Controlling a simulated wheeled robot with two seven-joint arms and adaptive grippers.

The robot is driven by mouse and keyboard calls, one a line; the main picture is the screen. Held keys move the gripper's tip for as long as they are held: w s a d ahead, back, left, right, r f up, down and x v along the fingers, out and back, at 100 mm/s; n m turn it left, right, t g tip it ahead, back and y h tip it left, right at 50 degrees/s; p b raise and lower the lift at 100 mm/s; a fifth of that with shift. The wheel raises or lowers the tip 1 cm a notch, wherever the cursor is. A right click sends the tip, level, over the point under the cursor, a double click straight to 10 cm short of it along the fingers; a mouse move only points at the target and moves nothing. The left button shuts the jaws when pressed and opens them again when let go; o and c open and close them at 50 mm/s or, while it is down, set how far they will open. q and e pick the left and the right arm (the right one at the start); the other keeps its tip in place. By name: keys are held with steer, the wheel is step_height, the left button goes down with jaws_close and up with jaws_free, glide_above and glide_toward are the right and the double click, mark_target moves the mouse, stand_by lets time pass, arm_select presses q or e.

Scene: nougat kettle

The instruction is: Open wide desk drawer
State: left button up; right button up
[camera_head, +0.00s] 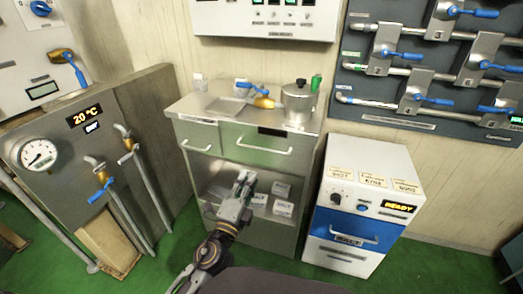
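The metal desk (181,104) stands in the middle against the wall. Its wide drawer (235,134) is on the right under the top, with a light bar handle (263,149). The drawer front looks flush with the desk, so it looks closed. A narrower drawer (194,134) with its own handle is on the left. My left gripper (246,176) is in front of the desk's open lower shelf, below the wide drawer's handle and apart from it. Its two fingers look slightly apart, with nothing visible between them. My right gripper is not in view.
A lidded pot (298,104) and a blue-handled valve (263,101) stand on the desk top. White boxes (283,208) lie on the lower shelf. A white and blue machine (345,229) stands close on the right, a panel with a gauge (40,154) on the left. Green floor is free in front.

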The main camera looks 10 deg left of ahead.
mark_target(262, 149)
arm_select(q)
steer(key=shift+w, duration=0.15)
